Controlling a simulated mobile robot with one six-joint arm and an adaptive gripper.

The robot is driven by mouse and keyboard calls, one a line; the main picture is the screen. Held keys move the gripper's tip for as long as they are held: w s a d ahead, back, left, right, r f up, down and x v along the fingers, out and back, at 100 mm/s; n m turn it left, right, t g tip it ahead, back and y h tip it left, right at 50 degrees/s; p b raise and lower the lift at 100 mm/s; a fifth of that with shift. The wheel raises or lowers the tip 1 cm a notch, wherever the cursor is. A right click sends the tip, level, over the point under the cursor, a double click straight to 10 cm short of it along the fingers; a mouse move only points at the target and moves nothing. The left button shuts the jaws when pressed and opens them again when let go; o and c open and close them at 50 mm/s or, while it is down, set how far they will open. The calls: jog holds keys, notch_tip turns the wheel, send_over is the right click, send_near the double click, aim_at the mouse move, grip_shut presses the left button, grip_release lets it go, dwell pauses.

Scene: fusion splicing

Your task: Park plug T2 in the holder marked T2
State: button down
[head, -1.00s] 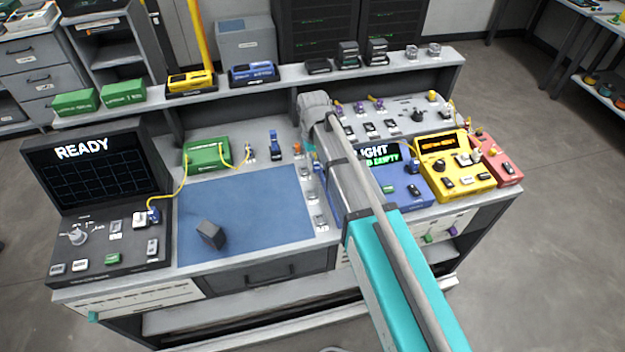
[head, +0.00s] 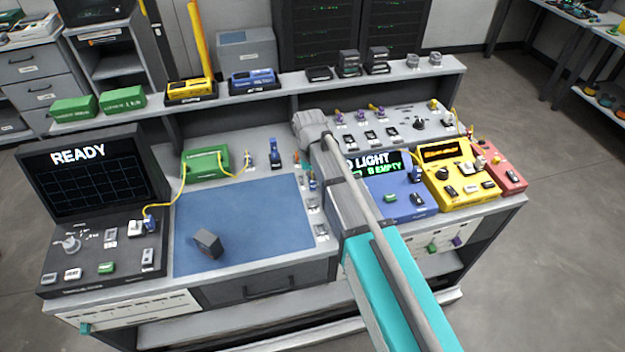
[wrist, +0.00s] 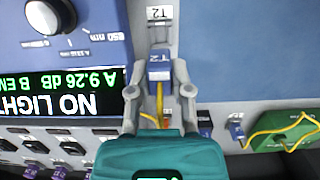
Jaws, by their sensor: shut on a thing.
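Plug T2 (wrist: 159,69) is a small blue block with a T2 mark and a yellow cable behind it. My gripper (wrist: 160,92) is shut on it in the wrist view, one finger on each side. The holder marked T2 has its white label (wrist: 160,13) just ahead of the plug. The plug's front is at or just above the grey holder, and I cannot tell whether it is seated. In the head view the blue plug (head: 312,182) shows beside the mat's right edge, with my arm hiding most of my gripper.
A blue meter (head: 400,198) reading NO LIGHT stands close beside my gripper. The blue mat (head: 240,215) holds a dark block (head: 208,243). A green box (head: 206,165) with yellow fibre stands behind the mat. More small holders (head: 314,205) line the mat's right edge.

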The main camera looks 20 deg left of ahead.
jog(key=shift+f+b, duration=2.75)
jog(key=shift+f, duration=0.15)
jog(key=shift+f+b, duration=0.55)
jog(key=shift+b, duration=0.05)
jog(key=shift+c, duration=2.3)
grip_release()
jog(key=shift+r, duration=0.15)
